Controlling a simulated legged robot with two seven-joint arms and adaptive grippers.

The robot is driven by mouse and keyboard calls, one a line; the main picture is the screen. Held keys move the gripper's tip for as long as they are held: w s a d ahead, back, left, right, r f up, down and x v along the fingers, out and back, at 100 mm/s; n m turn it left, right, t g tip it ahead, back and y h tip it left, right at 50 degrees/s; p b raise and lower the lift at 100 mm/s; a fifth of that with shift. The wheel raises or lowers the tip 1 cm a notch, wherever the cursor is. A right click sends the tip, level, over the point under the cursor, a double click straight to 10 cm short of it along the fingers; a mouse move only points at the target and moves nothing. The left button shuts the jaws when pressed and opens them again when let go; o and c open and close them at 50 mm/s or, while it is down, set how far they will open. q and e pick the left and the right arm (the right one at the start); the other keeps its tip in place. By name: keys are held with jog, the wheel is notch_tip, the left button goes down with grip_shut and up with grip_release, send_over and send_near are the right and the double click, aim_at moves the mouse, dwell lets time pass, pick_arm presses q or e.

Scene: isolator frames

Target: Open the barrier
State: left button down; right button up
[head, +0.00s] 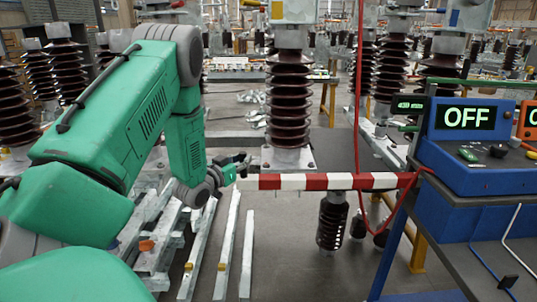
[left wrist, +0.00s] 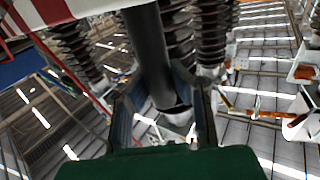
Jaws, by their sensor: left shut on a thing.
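The barrier (head: 317,181) is a red-and-white striped bar. It lies level across the middle of the head view, from my left gripper (head: 238,168) to the blue box at the right. In the left wrist view, a striped part of the barrier (left wrist: 62,10) shows at the top left. There my left gripper (left wrist: 163,92) is shut on a dark round handle (left wrist: 150,50), with one finger on each side of it. The handle's joint with the bar is not clear. My right gripper is not in view.
A blue box with an OFF display (head: 466,117) stands on a bench at the right. A large brown ribbed insulator (head: 289,95) rises behind the barrier. A red cord (head: 358,90) hangs near its right part. Metal bars (head: 228,245) lie below the gripper.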

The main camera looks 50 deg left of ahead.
pick_arm(q)
jog(key=shift+s+a+f+p, duration=0.15)
jog(key=shift+s+a, duration=0.45)
jog(key=shift+s, duration=0.15)
jog(key=shift+s+a+f+p, duration=0.15)
jog(key=shift+s+a, duration=0.4)
jog(key=shift+s, duration=0.2)
jog(key=c, duration=1.4)
grip_release()
jog(key=shift+o, duration=0.2)
jog(key=shift+w+r, duration=0.1)
jog(key=v, duration=1.2)
jog(key=shift+a, duration=0.15)
